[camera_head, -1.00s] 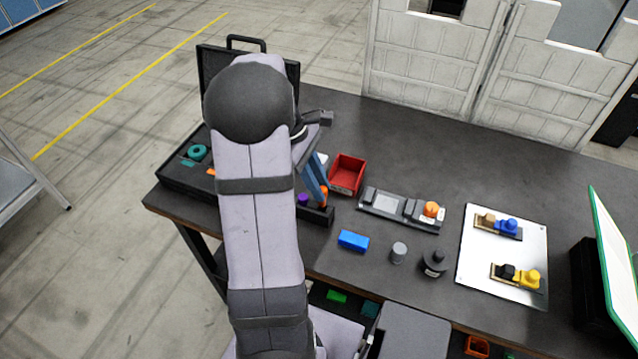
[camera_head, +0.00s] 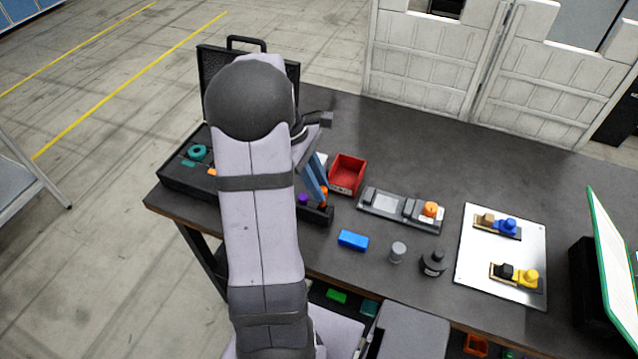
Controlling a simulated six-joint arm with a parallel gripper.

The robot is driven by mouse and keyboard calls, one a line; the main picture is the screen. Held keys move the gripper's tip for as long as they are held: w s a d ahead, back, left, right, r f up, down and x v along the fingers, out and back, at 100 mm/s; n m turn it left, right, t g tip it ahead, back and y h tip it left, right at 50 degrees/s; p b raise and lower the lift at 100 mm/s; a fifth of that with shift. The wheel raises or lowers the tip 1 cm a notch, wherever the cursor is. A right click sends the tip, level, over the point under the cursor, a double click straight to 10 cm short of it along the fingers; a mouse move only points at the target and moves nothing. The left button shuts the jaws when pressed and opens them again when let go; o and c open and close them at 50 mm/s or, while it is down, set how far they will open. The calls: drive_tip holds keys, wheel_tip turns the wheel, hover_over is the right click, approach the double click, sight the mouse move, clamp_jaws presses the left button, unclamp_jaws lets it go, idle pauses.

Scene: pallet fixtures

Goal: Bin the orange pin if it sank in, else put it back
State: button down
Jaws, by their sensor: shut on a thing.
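My gripper (camera_head: 321,196) has blue fingers and points down at the right end of a dark block (camera_head: 318,217). It is shut on the orange pin (camera_head: 324,190), of which only a small part shows beside the fingers. How deep the pin sits in the block, or whether it is clear of it, cannot be told. A purple pin (camera_head: 303,199) stands in the block left of the fingers. A red open bin (camera_head: 347,189) stands just right of my gripper, and its visible inside looks empty.
A grey fixture with an orange knob (camera_head: 430,209) lies right of the bin. A blue block (camera_head: 353,240), a grey cylinder (camera_head: 398,251) and a black round piece (camera_head: 433,262) stand near the front edge. An open black case (camera_head: 178,178) is at left. Bare table lies behind the fixture.

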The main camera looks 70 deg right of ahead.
drive_tip(key=shift+f+b, duration=0.6)
drive_tip(key=shift+f, duration=0.6)
idle(0.6)
drive_tip(key=c, duration=1.1)
unclamp_jaws()
drive_tip(key=shift+r, duration=0.15)
wheel_tip(320, 180, up, 9)
drive_tip(key=p, duration=0.9)
